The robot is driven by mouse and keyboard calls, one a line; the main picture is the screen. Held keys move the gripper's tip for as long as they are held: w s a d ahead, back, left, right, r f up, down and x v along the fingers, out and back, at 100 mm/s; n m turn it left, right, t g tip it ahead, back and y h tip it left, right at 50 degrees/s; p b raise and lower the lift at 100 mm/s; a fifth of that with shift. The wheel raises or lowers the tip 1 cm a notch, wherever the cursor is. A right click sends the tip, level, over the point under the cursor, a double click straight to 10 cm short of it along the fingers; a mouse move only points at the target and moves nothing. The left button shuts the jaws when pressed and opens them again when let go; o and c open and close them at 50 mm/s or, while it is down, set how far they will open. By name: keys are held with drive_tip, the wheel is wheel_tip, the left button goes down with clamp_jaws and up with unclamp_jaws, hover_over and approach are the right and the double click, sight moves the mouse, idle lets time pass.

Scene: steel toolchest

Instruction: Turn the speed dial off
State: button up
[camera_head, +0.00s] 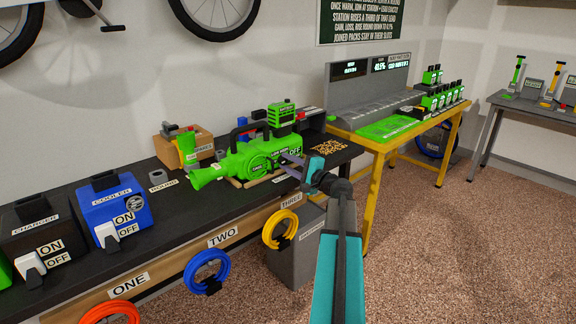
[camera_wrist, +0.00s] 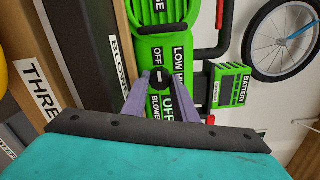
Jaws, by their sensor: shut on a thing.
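The green leaf blower (camera_head: 232,166) lies on the dark workbench in the head view, its nozzle pointing left. Its side carries OFF and LOW labels, and a third label is partly cut off; they show in the wrist view (camera_wrist: 179,52). The speed dial (camera_wrist: 159,76) is a small dark knob with a light mark, low on the green face, between my fingers. My gripper (camera_wrist: 161,82) has its two purple fingers shut on the dial. In the head view my gripper (camera_head: 285,158) reaches the blower's right end and hides the dial. I cannot tell the dial's setting.
A blue cooler (camera_head: 113,208) and a black charger (camera_head: 38,238) stand to the left. A yellow hose coil (camera_head: 281,229) hangs at the bench front. A yellow-framed table (camera_head: 373,147) stands to the right.

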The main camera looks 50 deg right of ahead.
drive_tip(key=o, duration=1)
drive_tip(key=shift+o, duration=0.2)
drive_tip(key=shift+a+f, duration=0.1)
drive_tip(key=m+p, duration=0.5)
drive_tip(key=p, duration=0.5)
drive_tip(key=shift+a, duration=0.1)
drive_tip(key=m+p, duration=0.4)
drive_tip(key=p, duration=0.4)
drive_tip(key=shift+r, duration=0.2)
drive_tip(key=m+p, duration=0.3)
drive_tip(key=p, duration=0.4)
idle(0.4)
